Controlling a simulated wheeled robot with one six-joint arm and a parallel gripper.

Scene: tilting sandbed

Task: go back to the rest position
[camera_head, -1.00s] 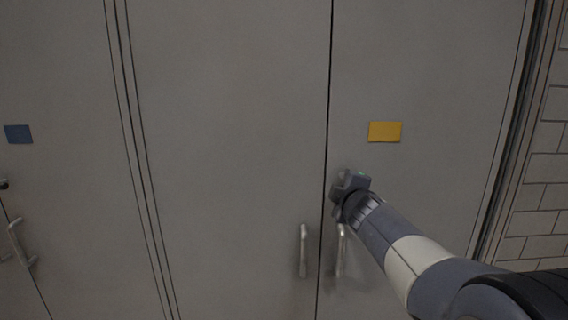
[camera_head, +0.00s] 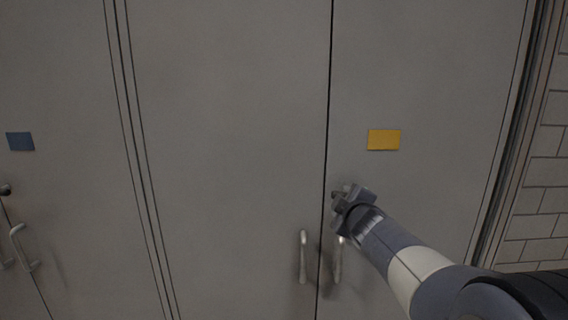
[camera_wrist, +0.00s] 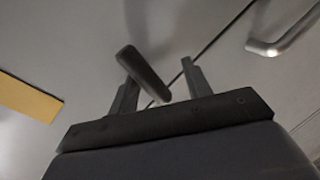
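My gripper (camera_head: 340,194) is in front of the right grey door (camera_head: 430,60), close to the seam and below the yellow label (camera_head: 384,140). In the wrist view its two fingers (camera_wrist: 160,88) stand apart. The left door's handle (camera_head: 303,257) is silver and stands left of the seam; a silver handle (camera_wrist: 285,36) also shows at the upper right of the wrist view.
Both doors look shut. Another cabinet at far left has a blue label (camera_head: 20,141) and a handle (camera_head: 22,248). A brick wall (camera_head: 540,190) is at the right edge. The yellow label also shows at the wrist view's left (camera_wrist: 28,97).

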